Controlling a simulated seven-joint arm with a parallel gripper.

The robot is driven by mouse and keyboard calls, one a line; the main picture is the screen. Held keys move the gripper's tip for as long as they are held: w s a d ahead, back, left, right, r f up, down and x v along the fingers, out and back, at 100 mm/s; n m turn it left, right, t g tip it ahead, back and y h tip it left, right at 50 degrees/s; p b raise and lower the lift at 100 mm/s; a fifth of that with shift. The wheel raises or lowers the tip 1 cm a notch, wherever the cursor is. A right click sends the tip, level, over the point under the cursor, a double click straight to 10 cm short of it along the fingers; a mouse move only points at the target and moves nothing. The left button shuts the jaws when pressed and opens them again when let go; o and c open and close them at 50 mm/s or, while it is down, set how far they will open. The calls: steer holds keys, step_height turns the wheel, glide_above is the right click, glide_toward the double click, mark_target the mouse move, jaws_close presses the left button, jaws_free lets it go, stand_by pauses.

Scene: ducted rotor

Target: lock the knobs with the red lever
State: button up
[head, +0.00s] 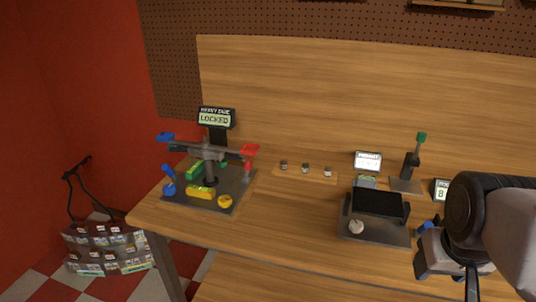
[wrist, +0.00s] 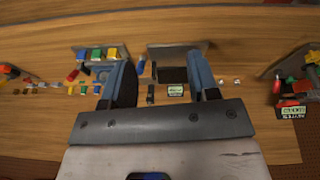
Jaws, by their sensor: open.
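A small red upright lever (head: 247,173) stands on the right side of the dark rotor base (head: 235,195), just under a red-tipped rotor arm (head: 250,149). A blue lever (head: 168,180) stands on the base's left. A display (head: 215,117) behind it reads "LOCKED". Three small pale knobs (head: 305,169) sit on a wooden strip right of the base. My gripper (head: 427,235) is at the far right, well away from the red lever. In the wrist view my gripper (wrist: 161,64) is open, with nothing between its fingers. The rotor station (wrist: 300,85) shows there at the right edge.
A dark box (head: 376,227) with a pale round knob stands on the table near my gripper. Behind it are a small display (head: 367,160) and a green-topped lever (head: 419,138). A wooden back panel (head: 300,90) rises behind. The table front between the stations is clear.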

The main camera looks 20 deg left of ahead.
steer(key=w+a+f+n+t+y, duration=0.1)
steer(key=w+a+n+t, duration=0.1)
steer(key=w+a+n, duration=0.6)
steer(key=w+a+f+n+t+y, duration=0.1)
steer(key=w+a+n+t, duration=0.2)
steer(key=w, duration=0.9)
steer(key=w+a+f+n+t+y, duration=0.15)
steer(key=w+a+n, duration=0.25)
steer(key=w+n, duration=0.45)
steer(key=n+t+y, duration=0.1)
steer(key=n+y, duration=1)
steer(key=n, duration=1)
glide_toward(250, 164)
steer(key=x, duration=0.4)
steer(key=shift+d, duration=0.1)
steer(key=shift+x, duration=3.85)
